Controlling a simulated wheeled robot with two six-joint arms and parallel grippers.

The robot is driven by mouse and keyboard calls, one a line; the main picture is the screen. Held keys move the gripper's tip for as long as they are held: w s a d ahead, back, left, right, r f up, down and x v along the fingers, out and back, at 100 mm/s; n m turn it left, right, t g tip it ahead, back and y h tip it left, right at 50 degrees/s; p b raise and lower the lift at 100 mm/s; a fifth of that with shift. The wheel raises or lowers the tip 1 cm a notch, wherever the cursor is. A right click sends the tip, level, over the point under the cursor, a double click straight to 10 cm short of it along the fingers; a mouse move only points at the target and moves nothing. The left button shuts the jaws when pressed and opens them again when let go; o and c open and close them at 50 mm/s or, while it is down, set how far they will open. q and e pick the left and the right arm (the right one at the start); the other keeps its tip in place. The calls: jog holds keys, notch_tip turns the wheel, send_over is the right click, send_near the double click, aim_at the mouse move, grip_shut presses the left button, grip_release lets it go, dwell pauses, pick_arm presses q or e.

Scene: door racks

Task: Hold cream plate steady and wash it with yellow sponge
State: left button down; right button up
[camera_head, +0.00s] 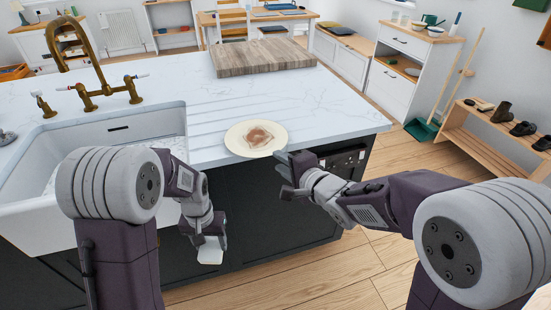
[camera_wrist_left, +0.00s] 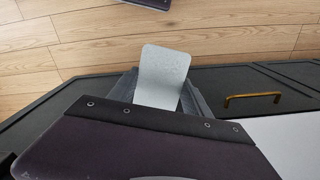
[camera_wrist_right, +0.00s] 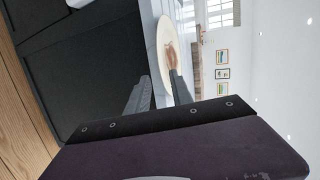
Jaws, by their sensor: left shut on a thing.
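The cream plate (camera_head: 256,138) lies on the white counter by its front edge, with a brown stain on top. It also shows in the right wrist view (camera_wrist_right: 165,45). My right gripper (camera_head: 286,176) is open at the counter edge beside the plate's near right rim; whether a finger touches the rim I cannot tell. My left gripper (camera_head: 207,238) is low in front of the dark cabinet, shut on a pale grey-white pad (camera_wrist_left: 164,75). The pad hangs below the counter (camera_head: 210,252). No yellow face of it shows, so I cannot confirm it is the yellow sponge.
A white sink (camera_head: 30,222) with a brass tap (camera_head: 95,92) is left of the plate. A wooden board (camera_head: 262,57) lies at the back of the counter. The counter (camera_head: 335,115) right of the plate is clear. A wooden shoe rack (camera_head: 490,140) stands at right.

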aim_at(269, 154)
pick_arm(q)
jog(key=shift+f+b, duration=0.35)
jog(key=shift+f, duration=0.2)
pick_arm(e)
jog(key=x, duration=0.5)
jog(key=shift+s, duration=0.1)
grip_shut()
dwell(0.9)
jog(key=shift+o, duration=0.4)
grip_release()
pick_arm(q)
jog(key=shift+r, duration=0.1)
pick_arm(e)
jog(key=shift+d, duration=0.1)
